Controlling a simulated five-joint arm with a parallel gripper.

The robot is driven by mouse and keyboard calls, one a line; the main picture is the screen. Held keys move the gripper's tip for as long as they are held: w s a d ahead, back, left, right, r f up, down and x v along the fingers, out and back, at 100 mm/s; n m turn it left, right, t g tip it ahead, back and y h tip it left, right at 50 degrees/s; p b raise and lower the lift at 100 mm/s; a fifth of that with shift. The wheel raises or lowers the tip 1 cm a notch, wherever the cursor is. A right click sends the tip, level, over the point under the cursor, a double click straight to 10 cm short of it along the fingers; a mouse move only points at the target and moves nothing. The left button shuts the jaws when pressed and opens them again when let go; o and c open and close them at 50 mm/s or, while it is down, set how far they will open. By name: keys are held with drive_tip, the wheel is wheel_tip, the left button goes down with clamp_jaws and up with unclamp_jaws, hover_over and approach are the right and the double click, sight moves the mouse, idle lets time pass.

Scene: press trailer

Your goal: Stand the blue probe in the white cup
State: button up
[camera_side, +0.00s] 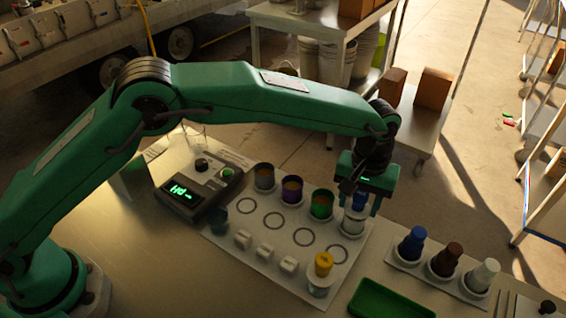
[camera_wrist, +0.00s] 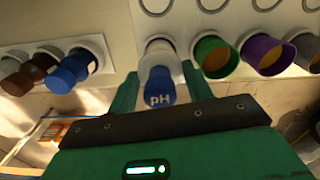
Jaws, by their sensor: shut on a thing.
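The blue probe (camera_wrist: 160,88), its cap marked pH, is between the fingers of my gripper (camera_wrist: 160,82), which is shut on it. In the side view the blue probe (camera_side: 360,199) shows partly behind the fingers of my gripper (camera_side: 359,200). The white cup (camera_side: 353,224) stands at the right end of the row of cups, directly below the probe. In the wrist view the white cup (camera_wrist: 157,52) is in line with the probe, which looks upright. The probe's lower end is hidden, so I cannot tell how deep it sits.
Green (camera_side: 320,205), purple (camera_side: 292,189) and grey (camera_side: 264,177) cups stand to the left. A yellow-capped item (camera_side: 323,264) stands in front. A rack (camera_side: 437,275) of blue, brown and white bottles is at right, near a green tray (camera_side: 388,301). A meter (camera_side: 203,183) is at left.

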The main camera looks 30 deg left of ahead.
drive_tip(key=shift+f, duration=0.6)
drive_tip(key=o, duration=0.7)
drive_tip(key=shift+r, duration=0.1)
drive_tip(key=shift+r, duration=5.45)
drive_tip(key=shift+r, duration=0.15)
drive_tip(key=shift+r, duration=4.35)
